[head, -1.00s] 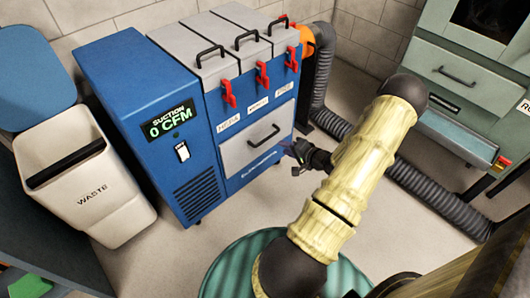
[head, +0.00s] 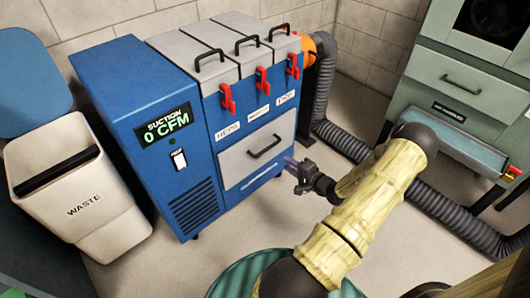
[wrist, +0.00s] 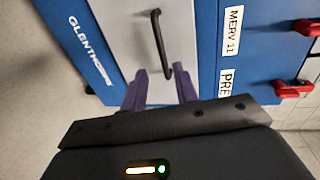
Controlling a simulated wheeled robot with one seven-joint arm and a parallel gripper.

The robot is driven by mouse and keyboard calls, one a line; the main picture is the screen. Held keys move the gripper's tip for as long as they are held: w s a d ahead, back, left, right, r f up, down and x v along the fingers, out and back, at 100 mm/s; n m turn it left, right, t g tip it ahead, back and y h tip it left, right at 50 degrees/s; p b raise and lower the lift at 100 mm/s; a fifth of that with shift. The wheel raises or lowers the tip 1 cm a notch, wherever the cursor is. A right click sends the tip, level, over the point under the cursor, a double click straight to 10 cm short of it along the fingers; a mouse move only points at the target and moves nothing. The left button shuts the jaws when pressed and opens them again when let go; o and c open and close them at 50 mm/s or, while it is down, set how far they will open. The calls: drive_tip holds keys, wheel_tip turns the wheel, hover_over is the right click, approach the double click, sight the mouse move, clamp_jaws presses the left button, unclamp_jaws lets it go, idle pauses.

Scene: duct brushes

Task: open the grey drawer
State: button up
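The grey drawer (head: 240,171) is a light grey panel low on the front of the blue suction machine. It looks closed, flush with the front. Its black bar handle (head: 265,147) stands out from the panel; in the wrist view the handle (wrist: 157,42) runs up and down, ahead of the fingers. My gripper (head: 290,164) is in front of the drawer, right of and below the handle in the head view. In the wrist view its two purple fingers (wrist: 162,88) are apart, with the handle's near end appearing between their tips. I see no contact.
Red latches (head: 263,80) and grey lids (head: 240,35) are above the drawer. A black hose (head: 330,105) runs along the right. A waste bin (head: 80,195) stands left. A grey-green cabinet (head: 465,65) with its own handled drawer is at right.

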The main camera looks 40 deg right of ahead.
sight(265, 151)
drive_tip(key=b+x, duration=0.4)
drive_tip(key=x, duration=0.9)
drive_tip(key=shift+w+a, duration=0.1)
drive_tip(key=shift+w, duration=0.25)
drive_tip(key=shift+c, duration=0.4)
clamp_jaws()
